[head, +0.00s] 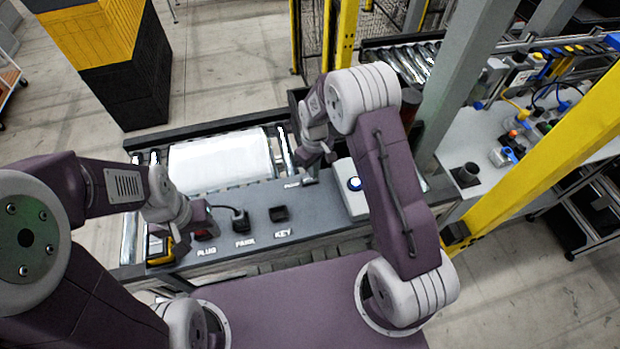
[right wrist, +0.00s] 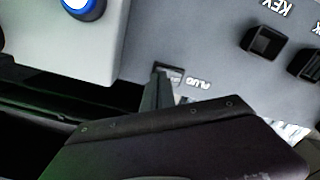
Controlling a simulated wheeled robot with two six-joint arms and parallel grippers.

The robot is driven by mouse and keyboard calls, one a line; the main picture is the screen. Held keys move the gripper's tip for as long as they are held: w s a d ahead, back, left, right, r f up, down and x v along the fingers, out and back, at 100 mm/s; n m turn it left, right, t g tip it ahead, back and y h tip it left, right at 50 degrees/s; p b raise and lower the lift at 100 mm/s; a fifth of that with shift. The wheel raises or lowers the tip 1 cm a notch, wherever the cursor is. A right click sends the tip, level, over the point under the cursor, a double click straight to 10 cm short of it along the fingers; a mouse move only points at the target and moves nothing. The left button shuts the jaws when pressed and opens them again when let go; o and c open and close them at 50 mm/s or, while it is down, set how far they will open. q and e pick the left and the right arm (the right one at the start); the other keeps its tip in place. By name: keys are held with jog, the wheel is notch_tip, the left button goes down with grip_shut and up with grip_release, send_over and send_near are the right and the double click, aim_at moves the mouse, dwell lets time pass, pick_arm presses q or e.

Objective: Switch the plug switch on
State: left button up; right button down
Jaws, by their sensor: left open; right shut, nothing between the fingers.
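The plug switch (right wrist: 172,73) is a small dark rocker in the grey panel, beside a PLUG label in the right wrist view. My right gripper (right wrist: 157,92) is shut and empty, its tip right at the switch and hiding part of it. I cannot tell whether it touches or which way the rocker sits. In the head view my right gripper (head: 323,157) points down over the panel's right part, beside the grey box. My left gripper (head: 199,216) is open above the PLUG position, where a dark red part (head: 204,235) shows below it.
The panel (head: 334,222) carries a PARK socket (head: 241,224) with a black cabled connector and an empty black KEY socket (head: 279,213). A light grey box with a blue button (head: 354,184) stands right of the switch. A roller conveyor with a white sheet (head: 220,160) lies behind.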

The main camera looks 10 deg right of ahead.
jog(key=shift+f+b, duration=0.35)
jog(key=shift+f, duration=0.2)
notch_tip(320, 180, up, 7)
jog(key=p, duration=0.5)
jog(key=shift+r+p, duration=0.15)
jog(key=shift+p, duration=0.25)
